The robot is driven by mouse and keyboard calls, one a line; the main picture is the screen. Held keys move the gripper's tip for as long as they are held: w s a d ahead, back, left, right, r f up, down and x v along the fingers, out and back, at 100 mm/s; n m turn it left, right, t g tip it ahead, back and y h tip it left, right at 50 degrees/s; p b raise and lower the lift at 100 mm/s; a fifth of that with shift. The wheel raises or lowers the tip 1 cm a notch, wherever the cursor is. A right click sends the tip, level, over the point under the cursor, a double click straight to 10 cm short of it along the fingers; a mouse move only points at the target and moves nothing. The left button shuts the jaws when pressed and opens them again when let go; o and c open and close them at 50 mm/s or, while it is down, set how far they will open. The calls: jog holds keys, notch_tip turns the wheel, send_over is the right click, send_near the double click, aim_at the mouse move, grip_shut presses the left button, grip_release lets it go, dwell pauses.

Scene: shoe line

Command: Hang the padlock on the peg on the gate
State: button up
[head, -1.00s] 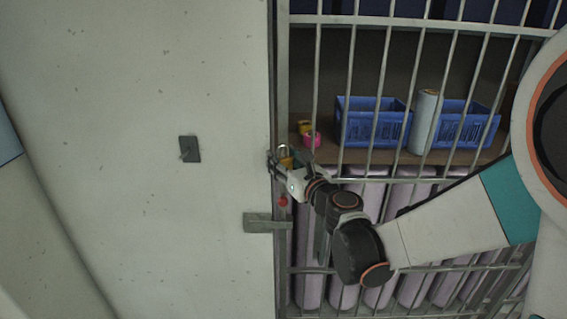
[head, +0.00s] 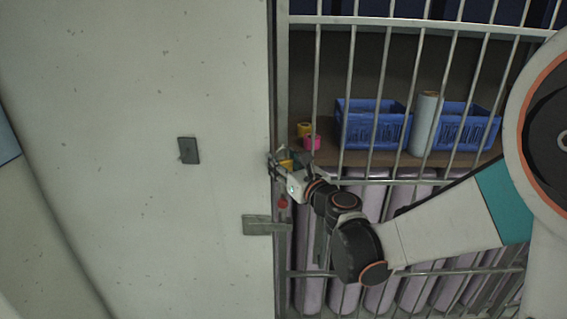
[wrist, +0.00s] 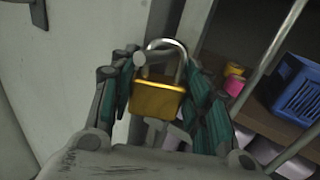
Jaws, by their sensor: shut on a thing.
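The padlock has a yellow body (wrist: 157,99) and a grey shackle (wrist: 178,55) pointing up in the wrist view. My gripper (wrist: 158,84) has its teal-padded fingers on both sides of it and is shut on the padlock. A short grey rounded stub, seemingly the peg (wrist: 141,60), shows at the left side of the shackle opening; I cannot tell whether it passes through the shackle. In the head view my gripper (head: 280,162) is at the gate's left edge, with a bit of yellow padlock (head: 287,164) showing; its shackle is hard to make out there.
The barred gate (head: 350,75) fills the right, with blue crates (head: 375,122), a pale roll (head: 424,122) and pink and yellow rolls behind it. A pale wall (head: 120,100) with a small grey plate (head: 188,150) is left. A latch bar (head: 262,225) lies below my gripper.

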jog(key=o, duration=1.3)
jog(key=shift+c, duration=0.2)
jog(key=v, duration=1.2)
jog(key=s+d+r+m+t+h+b, duration=0.25)
jog(key=d+m+h, duration=0.75)
jog(key=m, duration=0.8)
jog(key=s+d+f+m+g+h+b, duration=0.1)
jog(key=s+d+f+m+g, duration=0.1)
jog(key=s+d+f+m, duration=0.3)
jog(key=s+d+f+m+g+h, duration=0.1)
jog(key=d+m+g, duration=0.2)
jog(key=m, duration=0.4)
jog(key=s+a+f+m+g+y+b, duration=0.1)
jog(key=s+a+f+m+g, duration=0.1)
jog(key=s, duration=0.5)
jog(key=s+a+f+m+g+y+b, duration=0.1)
jog(key=s+a+f+m+g+y, duration=0.1)
jog(key=s+f+m+g, duration=0.2)
notch_tip(320, 180, down, 4)
jog(key=s+m, duration=0.3)
jog(key=m, duration=0.2)
jog(key=shift+a+r+m+y, duration=0.2)
jog(key=shift+a+m+y, duration=0.05)
jog(key=shift+m+y, duration=0.05)
